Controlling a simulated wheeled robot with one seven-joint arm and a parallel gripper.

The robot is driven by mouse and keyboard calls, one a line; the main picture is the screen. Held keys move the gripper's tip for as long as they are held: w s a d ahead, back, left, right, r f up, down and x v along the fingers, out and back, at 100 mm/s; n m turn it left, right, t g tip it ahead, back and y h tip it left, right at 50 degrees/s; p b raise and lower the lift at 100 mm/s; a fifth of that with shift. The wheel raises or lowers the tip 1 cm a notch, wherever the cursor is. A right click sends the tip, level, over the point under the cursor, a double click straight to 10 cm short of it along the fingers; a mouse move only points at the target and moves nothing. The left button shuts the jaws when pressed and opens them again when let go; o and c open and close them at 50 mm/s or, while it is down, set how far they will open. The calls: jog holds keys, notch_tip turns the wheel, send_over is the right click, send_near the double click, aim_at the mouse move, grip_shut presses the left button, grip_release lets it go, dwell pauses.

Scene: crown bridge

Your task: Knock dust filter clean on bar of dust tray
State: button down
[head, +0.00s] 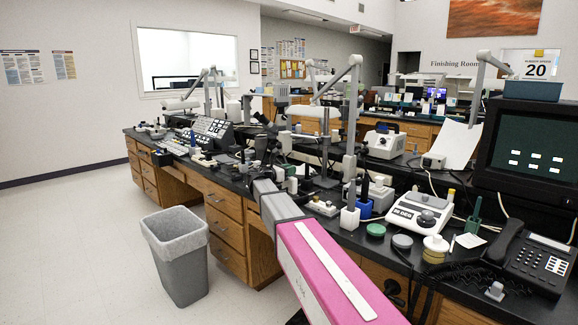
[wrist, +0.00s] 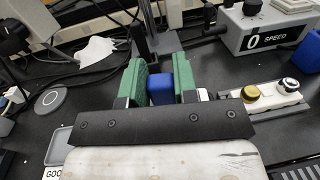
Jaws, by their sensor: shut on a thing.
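My gripper (wrist: 161,78) shows in the wrist view with two green finger pads. A small blue block (wrist: 159,90) sits between the pads, and the gripper is shut on it. Its lower part is hidden by the black bar of my gripper. I cannot tell for sure whether it is the dust filter. A grey tray (wrist: 54,146) with a label starting "GOO" lies at the left of the gripper, partly hidden. I cannot make out a dust tray with a bar. In the head view my pink and grey arm reaches over the bench, and its gripper is not clear.
A grey speed control box (wrist: 262,30) stands at the back right of the wrist view. A white fixture with knobs (wrist: 275,94) lies to the right. In the head view the black bench (head: 400,262) is crowded; a grey bin (head: 177,254) stands on the floor.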

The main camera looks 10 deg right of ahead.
jog(key=shift+r, duration=2.1)
dwell(0.4)
jog(key=shift+r, duration=0.1)
jog(key=shift+r, duration=2.45)
